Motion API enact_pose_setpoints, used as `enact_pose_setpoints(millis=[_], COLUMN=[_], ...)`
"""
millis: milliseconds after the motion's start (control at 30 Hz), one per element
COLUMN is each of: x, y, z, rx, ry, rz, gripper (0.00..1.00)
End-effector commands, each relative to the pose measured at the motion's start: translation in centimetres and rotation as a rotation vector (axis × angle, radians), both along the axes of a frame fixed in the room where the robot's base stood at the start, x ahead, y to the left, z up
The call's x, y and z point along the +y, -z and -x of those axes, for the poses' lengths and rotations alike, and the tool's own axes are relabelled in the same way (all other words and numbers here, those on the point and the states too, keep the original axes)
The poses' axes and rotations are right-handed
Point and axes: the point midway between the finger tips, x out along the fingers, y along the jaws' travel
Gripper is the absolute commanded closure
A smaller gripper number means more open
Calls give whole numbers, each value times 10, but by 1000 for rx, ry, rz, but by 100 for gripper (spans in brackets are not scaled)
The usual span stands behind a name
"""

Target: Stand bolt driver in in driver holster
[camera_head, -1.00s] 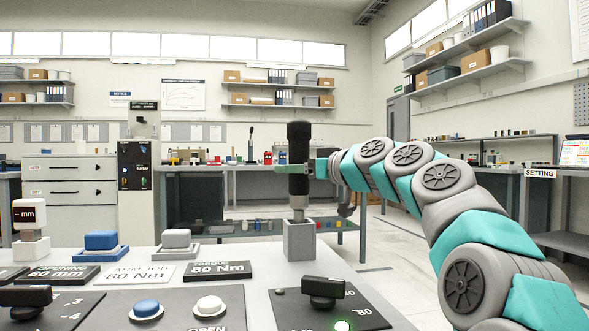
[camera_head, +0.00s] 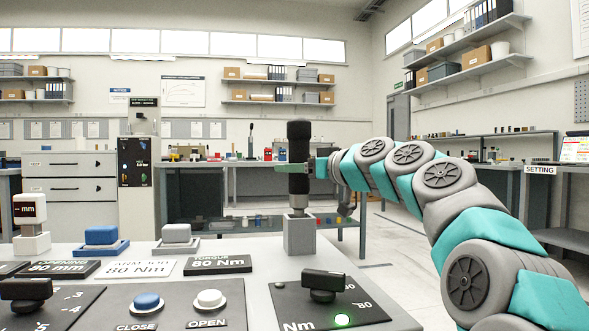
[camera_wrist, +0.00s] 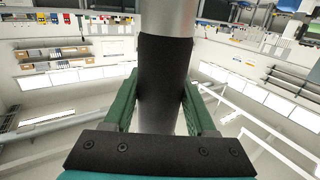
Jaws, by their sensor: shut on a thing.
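The bolt driver (camera_head: 299,143) stands upright with a black grip on top and a metal shaft below. Its lower end meets the top of the grey driver holster (camera_head: 299,235), a square block on the near bench; how deep it sits inside is hidden. In the wrist view, the driver (camera_wrist: 165,75) passes between the green finger pads of my gripper (camera_wrist: 164,105). The holster is not seen there.
The near bench carries a torque panel with a black knob (camera_head: 323,283) and a lit green lamp in front of the holster. Blue (camera_head: 101,236) and grey (camera_head: 177,234) blocks on bases stand left of it. A far workbench stands behind.

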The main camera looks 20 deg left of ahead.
Motion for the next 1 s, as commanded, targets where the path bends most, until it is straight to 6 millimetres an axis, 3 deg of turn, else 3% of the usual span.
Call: enact_pose_setpoints(millis=[33, 67, 333, 700, 1000], x=[-1, -1, 0, -3, -31], y=[-3, -3, -1, 0, -2], z=[1, 1, 0, 1, 16], rx=[-3, -3, -1, 0, 1], ry=[1, 1, 0, 0, 0], rz=[-3, -3, -2, 1, -2], gripper=[100, 40, 10, 9, 9])
